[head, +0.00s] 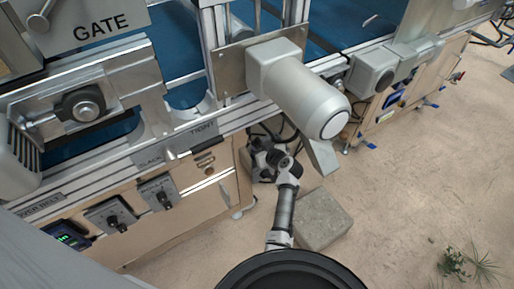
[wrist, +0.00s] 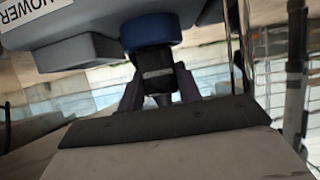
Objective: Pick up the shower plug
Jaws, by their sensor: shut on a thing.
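The shower plug (wrist: 156,70) is a dark cylinder with a lighter band, in the middle of the wrist view. Its upper end meets a blue round collar (wrist: 150,29) under a grey housing whose cut-off label (wrist: 30,8) reads "HOWER". My gripper (wrist: 158,90) is shut on the plug, with one finger on each side. In the head view my gripper (head: 272,156) is low beside the machine, under the large grey motor. The plug cannot be made out there.
The grey motor (head: 300,88) juts out above my arm. The tan machine cabinet (head: 190,212) with knobs stands to the left. A grey block (head: 322,218) lies on the floor right of my arm. A plant (head: 456,264) is at lower right; open floor (head: 420,180) lies between.

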